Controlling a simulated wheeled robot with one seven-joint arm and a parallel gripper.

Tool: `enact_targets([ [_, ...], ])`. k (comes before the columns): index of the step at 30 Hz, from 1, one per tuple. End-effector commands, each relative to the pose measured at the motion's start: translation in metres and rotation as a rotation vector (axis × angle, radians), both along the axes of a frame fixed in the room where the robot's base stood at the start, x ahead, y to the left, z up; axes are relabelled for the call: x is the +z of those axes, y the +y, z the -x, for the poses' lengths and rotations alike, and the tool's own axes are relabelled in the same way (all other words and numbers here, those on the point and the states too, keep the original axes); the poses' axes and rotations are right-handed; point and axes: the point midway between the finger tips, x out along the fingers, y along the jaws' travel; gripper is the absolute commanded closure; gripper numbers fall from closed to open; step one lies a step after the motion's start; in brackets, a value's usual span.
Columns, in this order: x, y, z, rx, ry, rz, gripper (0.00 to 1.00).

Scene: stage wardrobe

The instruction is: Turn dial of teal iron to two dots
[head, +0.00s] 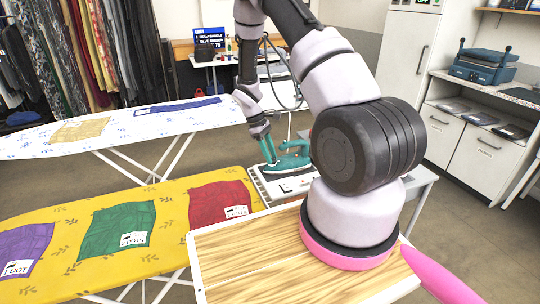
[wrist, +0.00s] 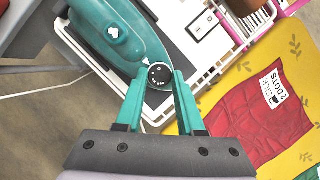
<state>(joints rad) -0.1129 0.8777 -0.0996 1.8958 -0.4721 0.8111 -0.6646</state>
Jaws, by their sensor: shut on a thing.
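The teal iron (head: 292,160) sits on a white stand on the small table beyond the yellow ironing board; it also shows in the wrist view (wrist: 122,42). Its round black dial (wrist: 159,73) carries small white marks; I cannot tell which setting it is at. My gripper (wrist: 160,82) has teal fingers, one on each side of the dial, and is shut on it. In the head view my gripper (head: 268,149) reaches down to the iron from above, and the dial is too small to make out.
A yellow ironing board (head: 70,275) holds a purple cloth (head: 24,248), a green cloth (head: 112,230) and a red cloth (head: 212,203); the red one's label reads "SILK 2 DOTS" in the wrist view (wrist: 274,86). A white-and-blue ironing board (head: 110,130) stands behind.

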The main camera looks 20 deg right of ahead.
Motion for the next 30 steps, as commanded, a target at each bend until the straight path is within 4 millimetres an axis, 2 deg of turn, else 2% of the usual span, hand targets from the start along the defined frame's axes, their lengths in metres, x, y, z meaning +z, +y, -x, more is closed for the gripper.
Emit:
enact_targets([
  [6,0.0002,-0.0023,-0.0015,-0.191,-0.001,0.001,1.0],
  [15,0.0002,-0.0034,-0.002,-0.375,-0.001,0.0,1.0],
  [30,0.0002,-0.0038,-0.0021,-0.465,-0.001,0.0,1.0],
])
